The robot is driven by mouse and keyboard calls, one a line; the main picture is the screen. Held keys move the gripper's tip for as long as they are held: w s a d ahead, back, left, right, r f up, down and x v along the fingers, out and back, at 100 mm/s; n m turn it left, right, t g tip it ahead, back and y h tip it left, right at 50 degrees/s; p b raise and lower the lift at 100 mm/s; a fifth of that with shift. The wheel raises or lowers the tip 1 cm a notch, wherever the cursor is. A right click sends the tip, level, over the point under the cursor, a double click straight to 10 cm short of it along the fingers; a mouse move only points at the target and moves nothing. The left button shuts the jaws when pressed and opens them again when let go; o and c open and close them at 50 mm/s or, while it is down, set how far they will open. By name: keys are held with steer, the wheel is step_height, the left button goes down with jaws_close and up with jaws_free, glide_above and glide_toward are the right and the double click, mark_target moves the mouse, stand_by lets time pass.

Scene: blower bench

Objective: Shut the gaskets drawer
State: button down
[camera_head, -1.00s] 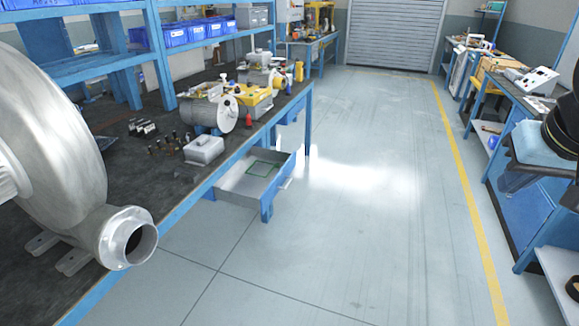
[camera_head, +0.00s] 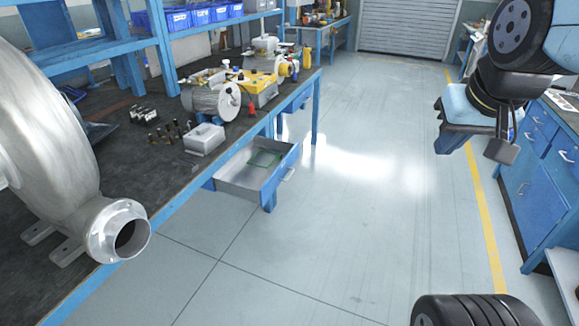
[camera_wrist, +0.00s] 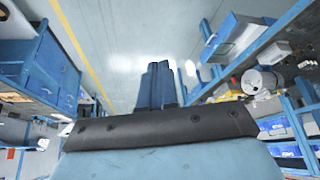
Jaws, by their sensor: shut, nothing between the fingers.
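The drawer (camera_head: 228,184) under the left bench is pulled out, its blue front (camera_head: 281,178) and pale handle (camera_head: 288,174) facing the aisle. A green square outline (camera_head: 264,158) lies inside it. I cannot read a label on it. The drawer also shows at the upper right of the wrist view (camera_wrist: 234,42). My gripper (camera_head: 448,145) hangs over the aisle at the right, well apart from the drawer. In the wrist view its blue fingers (camera_wrist: 158,68) are together, with nothing between them.
A silver blower (camera_head: 55,130) stands on the left bench (camera_head: 110,180), near me. Motors (camera_head: 212,96) and a grey box (camera_head: 204,139) sit above the drawer. Blue cabinets (camera_head: 530,170) line the right. The aisle floor (camera_head: 360,200) between is clear.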

steer(key=w+a+f+m+g+y, duration=0.25)
steer(key=w+a+f, duration=0.25)
steer(key=w, duration=0.5)
steer(key=w+a+f+m+g+y, duration=0.25)
steer(key=w+a+f, duration=0.3)
steer(key=w, duration=0.55)
steer(key=w+a+f+m+g+y, duration=0.1)
steer(key=w+a+f+m+y, duration=0.15)
steer(key=w+a+f, duration=0.55)
steer(key=m+t+y, duration=0.6)
steer(key=m+y, duration=0.4)
steer(key=m, duration=0.4)
glide_toward(278, 169)
steer(key=shift+t+h, duration=0.25)
steer(key=shift+t, duration=0.15)
steer(key=x, duration=0.6)
steer(key=shift+s+a, duration=0.15)
steer(key=shift+a, duration=0.25)
